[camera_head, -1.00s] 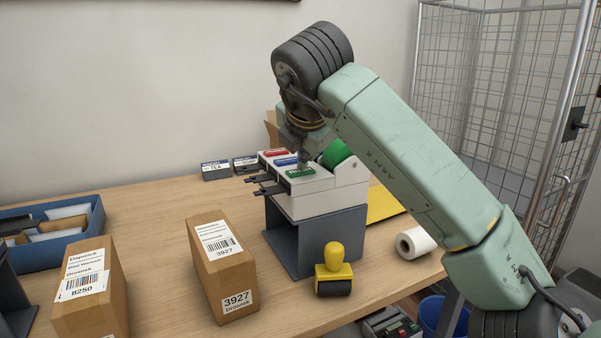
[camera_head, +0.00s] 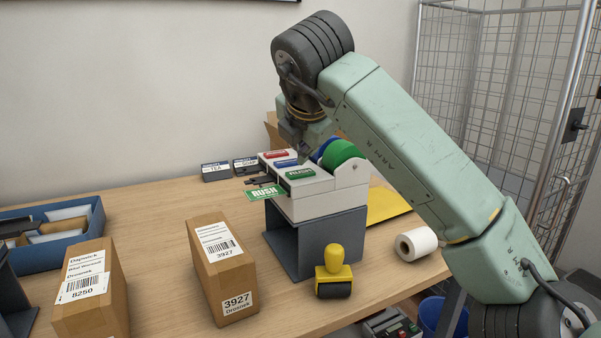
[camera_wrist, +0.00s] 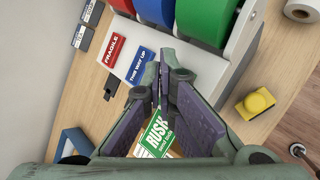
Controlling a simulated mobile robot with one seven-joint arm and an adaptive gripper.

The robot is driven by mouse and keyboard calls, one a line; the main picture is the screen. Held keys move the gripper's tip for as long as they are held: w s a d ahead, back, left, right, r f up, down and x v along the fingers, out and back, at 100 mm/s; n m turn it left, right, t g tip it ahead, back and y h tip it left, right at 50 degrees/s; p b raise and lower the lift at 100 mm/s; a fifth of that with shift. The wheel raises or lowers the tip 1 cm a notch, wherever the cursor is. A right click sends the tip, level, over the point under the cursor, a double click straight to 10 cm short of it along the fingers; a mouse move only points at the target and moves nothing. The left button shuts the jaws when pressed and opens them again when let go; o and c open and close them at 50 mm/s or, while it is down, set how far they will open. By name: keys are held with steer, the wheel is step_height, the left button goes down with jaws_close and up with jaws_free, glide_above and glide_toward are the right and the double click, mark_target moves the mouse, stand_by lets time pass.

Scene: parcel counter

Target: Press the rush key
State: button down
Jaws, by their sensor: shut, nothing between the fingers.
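The green rush key (camera_head: 299,173) is on the right of the key row on the white label dispenser (camera_head: 318,203), beside the blue key (camera_head: 286,163) and the red key (camera_head: 275,154). A green label reading RUSH (camera_head: 263,193) sticks out of the dispenser's front slot below the rush key; it also shows in the wrist view (camera_wrist: 156,138), beyond my fingers. My gripper (camera_head: 304,153) is shut and empty, above and behind the keys, apart from the rush key. In the wrist view, my fingers (camera_wrist: 167,78) hide much of the rush key's area.
The dispenser stands on a dark grey stand (camera_head: 312,240). In front are a yellow stamp (camera_head: 333,270) and a carton marked 3927 (camera_head: 222,265). A white roll (camera_head: 416,244) lies right. A blue tray (camera_head: 80,235) and another carton (camera_head: 90,285) are left.

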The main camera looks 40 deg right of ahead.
mark_target(305, 173)
step_height(305, 173, up, 6)
steer(key=shift+f+p, duration=0.2)
steer(key=shift+p, duration=1.05)
